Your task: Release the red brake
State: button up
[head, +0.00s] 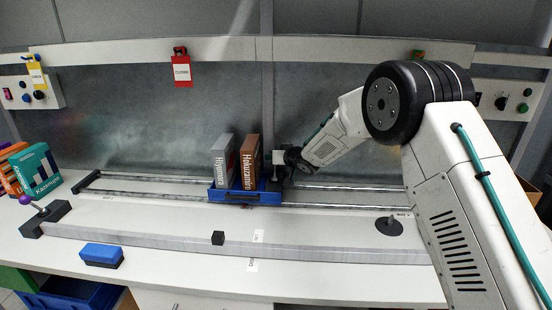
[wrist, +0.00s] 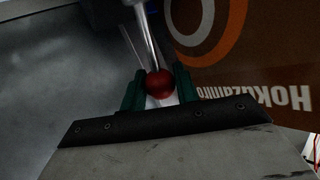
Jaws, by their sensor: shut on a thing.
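The red brake shows in the wrist view as a round red knob (wrist: 160,84) on a metal rod (wrist: 146,38). My gripper (wrist: 157,92) has its green fingers on both sides of the knob and is shut on it. In the head view my gripper (head: 287,160) is at the right end of a blue tray (head: 233,197), beside a brown book (head: 250,160). It hides the red knob there. The tray sits on two metal rails (head: 340,188). The brown book also stands close on the right in the wrist view (wrist: 240,65).
A grey book (head: 222,160) stands in the tray too. A purple-knobbed lever (head: 27,200) and several books are at the far left. The rails are clear on both sides.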

jog(key=o, duration=0.9)
jog(key=shift+o, duration=0.2)
jog(key=shift+d, duration=0.1)
jog(key=v, duration=0.7)
jog(key=shift+s+d, duration=0.25)
jog(key=shift+s, duration=0.05)
jog(key=shift+r, duration=0.15)
